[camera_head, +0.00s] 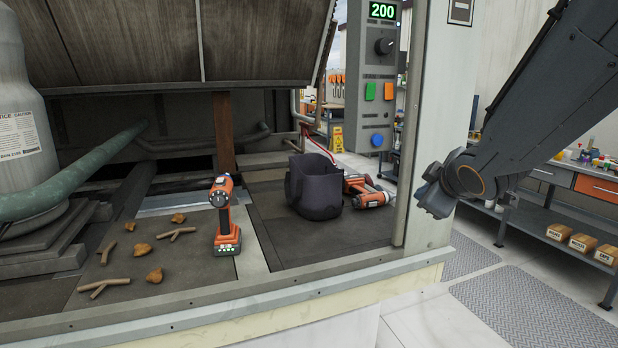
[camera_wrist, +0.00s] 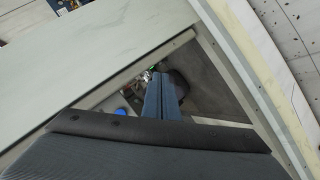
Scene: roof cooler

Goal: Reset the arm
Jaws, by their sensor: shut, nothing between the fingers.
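My arm (camera_head: 545,105) reaches in from the upper right in the head view. It is bent, with its lower end beside the cooler's corner post (camera_head: 425,130). My gripper (camera_wrist: 160,78) shows in the wrist view as two blue-grey fingers pressed together, with nothing between them. In the head view I cannot make out the fingers. In the wrist view the cooler's frame and pale panel (camera_wrist: 95,55) lie close around the gripper.
Twigs (camera_head: 104,287) and brown lumps (camera_head: 155,275) lie at left. The control panel (camera_head: 380,75) reads 200. A workbench (camera_head: 570,185) stands at right.

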